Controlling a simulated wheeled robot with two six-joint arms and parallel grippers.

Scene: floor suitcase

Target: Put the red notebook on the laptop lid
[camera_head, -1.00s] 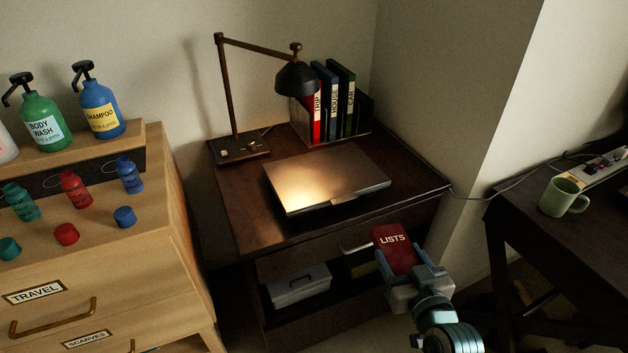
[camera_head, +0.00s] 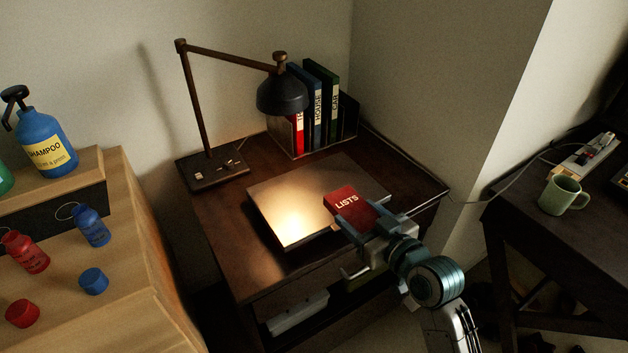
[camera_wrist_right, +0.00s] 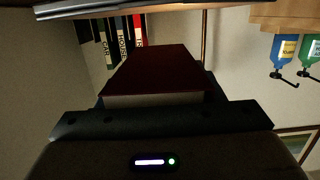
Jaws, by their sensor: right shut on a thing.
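The red notebook (camera_head: 347,203), marked LISTS, is held in my right gripper (camera_head: 355,217), which is shut on its near end. In the head view it overlaps the right front part of the closed laptop (camera_head: 283,198). In the right wrist view the notebook (camera_wrist_right: 152,75) extends out from the jaws, and the laptop's edge (camera_wrist_right: 130,8) shows apart from it, with a gap between them. The laptop lies on the dark desk (camera_head: 222,235), with lamp light on its lid. My left gripper is not in view.
The desk lamp (camera_head: 283,95) hangs over the back of the laptop. Upright binders (camera_head: 318,110) stand behind it. A wooden dresser with bottles (camera_head: 47,145) is at left. A green mug (camera_head: 562,195) stands on another table at right.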

